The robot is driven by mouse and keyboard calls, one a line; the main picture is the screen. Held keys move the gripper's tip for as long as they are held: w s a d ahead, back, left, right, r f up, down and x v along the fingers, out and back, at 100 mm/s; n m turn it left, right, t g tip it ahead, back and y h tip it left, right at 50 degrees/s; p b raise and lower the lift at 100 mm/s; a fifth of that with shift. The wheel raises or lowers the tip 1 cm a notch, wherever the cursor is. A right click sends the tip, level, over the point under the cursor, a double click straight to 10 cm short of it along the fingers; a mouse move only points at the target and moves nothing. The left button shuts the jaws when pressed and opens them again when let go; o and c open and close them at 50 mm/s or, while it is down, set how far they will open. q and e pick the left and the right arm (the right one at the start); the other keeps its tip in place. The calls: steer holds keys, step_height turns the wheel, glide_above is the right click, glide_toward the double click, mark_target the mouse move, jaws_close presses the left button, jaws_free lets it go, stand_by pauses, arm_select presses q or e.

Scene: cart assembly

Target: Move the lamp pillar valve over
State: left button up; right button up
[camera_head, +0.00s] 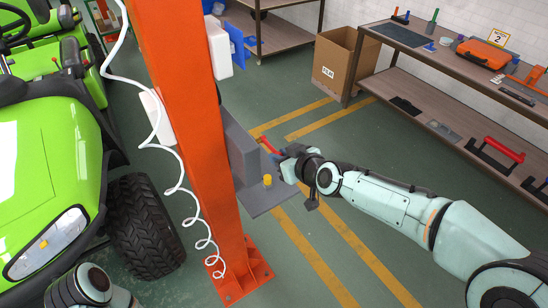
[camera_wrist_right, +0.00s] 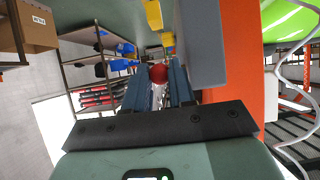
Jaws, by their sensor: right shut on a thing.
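The orange lamp pillar (camera_head: 190,130) rises through the left middle of the head view. A grey box (camera_head: 238,150) is at its right side, with a grey plate (camera_head: 262,198) below. The red valve handle (camera_head: 265,145) sticks out to the right of the box. My right gripper (camera_head: 279,156) reaches it from the right and is shut on it. In the right wrist view the handle's round red end (camera_wrist_right: 159,73) sits between the two blue-grey fingers (camera_wrist_right: 158,88). The fingers partly hide the handle. Only a piece of my left arm shows at bottom left; its gripper is out of view.
A yellow knob (camera_head: 267,181) stands on the grey plate. A white coiled cable (camera_head: 171,150) hangs left of the pillar, beside a green tractor (camera_head: 50,165). A cardboard box (camera_head: 340,65) and a workbench (camera_head: 455,70) stand behind. The floor between is open.

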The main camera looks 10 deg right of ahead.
arm_select(q)
steer(key=shift+s+f+b, duration=0.45)
steer(key=shift+f+b, duration=0.15)
steer(key=shift+f, duration=0.25)
arm_select(e)
step_height(320, 180, down, 2)
steer(key=shift+f, duration=0.25)
arm_select(q)
steer(key=shift+s+f+b, duration=0.3)
steer(key=shift+f+b, duration=0.35)
steer(key=shift+f, duration=0.05)
arm_select(e)
steer(key=shift+w+a+f, duration=0.1)
steer(key=shift+w+f, duration=0.1)
steer(key=shift+f, duration=0.3)
steer(key=shift+w+a+f, duration=0.1)
steer(key=shift+w+f, duration=0.1)
steer(key=shift+f, duration=0.25)
arm_select(q)
steer(key=shift+s+f+b, duration=0.1)
steer(key=shift+f+b, duration=0.25)
arm_select(e)
steer(key=shift+w+a+f, duration=0.2)
steer(key=shift+w+f, duration=0.45)
steer(key=shift+f, duration=0.2)
